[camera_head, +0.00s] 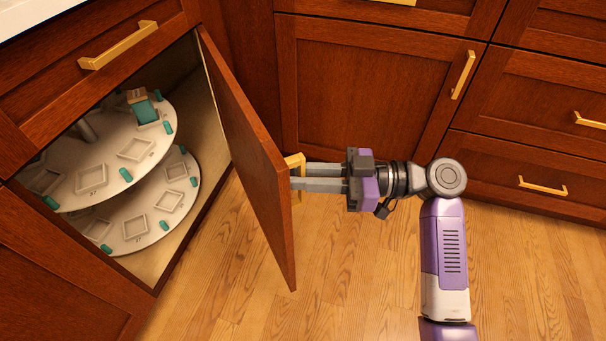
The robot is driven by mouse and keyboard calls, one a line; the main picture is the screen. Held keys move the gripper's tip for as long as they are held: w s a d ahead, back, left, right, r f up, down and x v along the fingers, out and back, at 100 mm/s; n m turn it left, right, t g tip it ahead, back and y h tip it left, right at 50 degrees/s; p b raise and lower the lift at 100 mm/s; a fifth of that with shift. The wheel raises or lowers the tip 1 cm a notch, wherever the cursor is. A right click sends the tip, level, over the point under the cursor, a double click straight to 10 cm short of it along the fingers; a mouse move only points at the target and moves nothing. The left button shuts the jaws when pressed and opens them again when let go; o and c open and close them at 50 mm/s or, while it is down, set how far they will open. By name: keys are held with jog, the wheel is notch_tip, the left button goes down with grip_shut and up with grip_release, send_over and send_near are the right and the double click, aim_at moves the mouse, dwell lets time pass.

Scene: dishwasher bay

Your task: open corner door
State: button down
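The corner door (246,150) is a reddish-brown wooden panel that stands swung out from the corner cabinet, with the cabinet's inside showing to its left. Its brass handle (297,164) is on the right-hand face of the door. My gripper (298,177) reaches in from the right, with its two grey fingers at the handle, one above the other. The fingers stand a little apart with the handle's bar at their tips. Whether they press on the bar is too small to tell.
Inside the cabinet are two round white shelves, an upper one (112,160) and a lower one (182,205), with teal pegs and square frames. A teal and tan block (143,106) stands on the upper shelf. A closed cabinet door (365,95) and drawers (530,170) line the back right. The wooden floor (340,280) is clear.

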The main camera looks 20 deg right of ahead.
jog(key=shift+w, duration=0.1)
jog(key=c, duration=1.4)
grip_release()
jog(key=p+v, duration=0.2)
jog(key=v, duration=0.6)
jog(key=shift+a, duration=0.1)
